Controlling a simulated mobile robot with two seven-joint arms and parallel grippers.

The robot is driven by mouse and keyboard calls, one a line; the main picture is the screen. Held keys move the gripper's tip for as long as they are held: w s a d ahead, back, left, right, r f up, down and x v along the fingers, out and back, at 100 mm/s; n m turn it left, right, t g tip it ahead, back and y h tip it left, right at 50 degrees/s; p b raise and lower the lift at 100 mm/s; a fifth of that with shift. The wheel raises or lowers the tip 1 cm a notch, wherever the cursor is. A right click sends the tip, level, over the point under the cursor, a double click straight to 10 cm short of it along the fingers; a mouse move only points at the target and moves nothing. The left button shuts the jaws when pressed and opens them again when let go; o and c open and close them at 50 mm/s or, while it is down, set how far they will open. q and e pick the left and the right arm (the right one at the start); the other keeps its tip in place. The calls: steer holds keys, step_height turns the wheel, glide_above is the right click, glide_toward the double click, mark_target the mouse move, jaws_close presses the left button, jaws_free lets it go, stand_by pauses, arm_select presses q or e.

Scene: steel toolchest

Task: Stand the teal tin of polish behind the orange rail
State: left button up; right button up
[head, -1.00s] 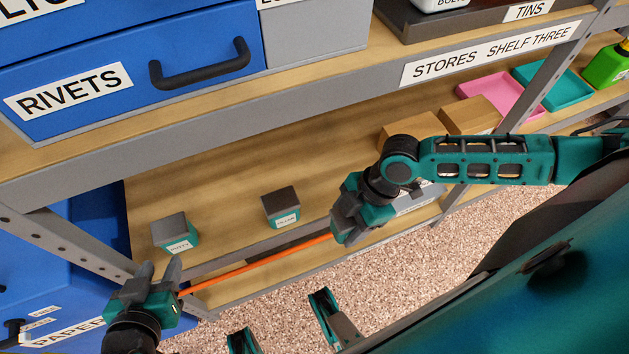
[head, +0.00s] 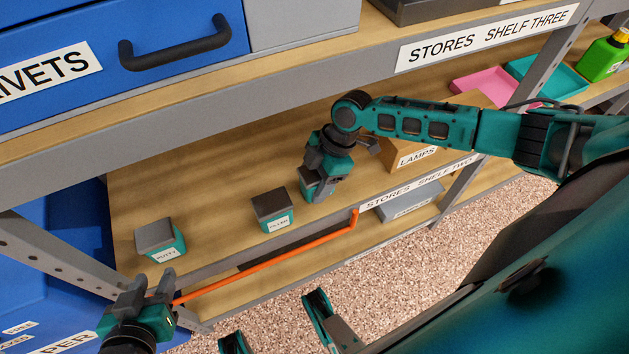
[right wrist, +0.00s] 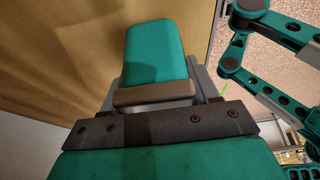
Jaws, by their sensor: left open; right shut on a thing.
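The teal tin of polish (right wrist: 155,52), with a dark brownish lid, is between the fingers of my right gripper in the right wrist view; no label on it is readable there. My right gripper (head: 316,188) is shut on it, over the shelf behind the orange rail (head: 270,262), right of the filler tin. The gripper mostly hides the tin in the head view, and I cannot tell whether it touches the shelf. My left gripper (head: 152,284) is open and empty by the rail's left end, in front of the putty tin.
The grey-lidded putty tin (head: 160,238) and dark-lidded filler tin (head: 272,209) stand apart behind the rail. A lamps box (head: 415,155) is to the right. The upper shelf edge (head: 300,95) overhangs. Bare shelf (head: 215,195) lies behind the tins.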

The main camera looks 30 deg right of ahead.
steer(key=shift+f, duration=0.1)
steer(key=o, duration=0.9)
steer(key=shift+o, duration=1.1)
steer(key=p+v, duration=0.1)
steer(key=v, duration=0.3)
steer(key=shift+r+p, duration=0.3)
steer(key=shift+r, duration=0.1)
steer(key=d, duration=1.2)
steer(key=shift+s+d+r, duration=0.2)
steer(key=shift+s, duration=0.2)
steer(key=shift+s, duration=0.1)
